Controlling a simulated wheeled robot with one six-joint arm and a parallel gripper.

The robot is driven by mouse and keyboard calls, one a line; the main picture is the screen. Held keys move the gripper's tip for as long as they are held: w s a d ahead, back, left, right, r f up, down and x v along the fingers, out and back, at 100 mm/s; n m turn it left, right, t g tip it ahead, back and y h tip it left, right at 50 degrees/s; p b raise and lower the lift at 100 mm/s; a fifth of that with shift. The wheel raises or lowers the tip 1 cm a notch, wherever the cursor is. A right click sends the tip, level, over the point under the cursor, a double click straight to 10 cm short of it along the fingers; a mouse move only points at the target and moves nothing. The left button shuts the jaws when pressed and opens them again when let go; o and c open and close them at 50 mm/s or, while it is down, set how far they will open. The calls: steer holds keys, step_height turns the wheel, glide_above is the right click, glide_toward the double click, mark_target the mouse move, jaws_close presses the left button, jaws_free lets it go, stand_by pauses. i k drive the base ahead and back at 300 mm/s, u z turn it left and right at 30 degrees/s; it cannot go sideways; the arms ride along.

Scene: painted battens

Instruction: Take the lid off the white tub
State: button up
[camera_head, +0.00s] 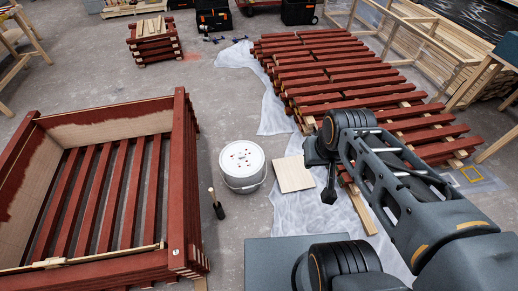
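The white tub (243,184) stands upright on the concrete floor near the middle of the view. Its white lid (238,165) is on top and carries several small red and dark marks. A thin handle shows along the tub's side. My gripper (329,196) is at the end of my arm, to the right of the tub and apart from it, pointing down over the plastic sheet. It is small and dark here, so I cannot tell whether its fingers are open or shut.
A large red-painted wooden frame (180,190) fills the left. A dark-tipped brush (218,208) is just left of the tub. A pale board (294,174) lies right of it on plastic sheeting (272,112). Red battens (330,62) lie behind. Floor behind the tub is clear.

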mark_target(238, 160)
steer(key=i, duration=0.8)
steer(key=u, duration=0.75)
steer(key=i, duration=0.4)
steer(key=u, duration=0.3)
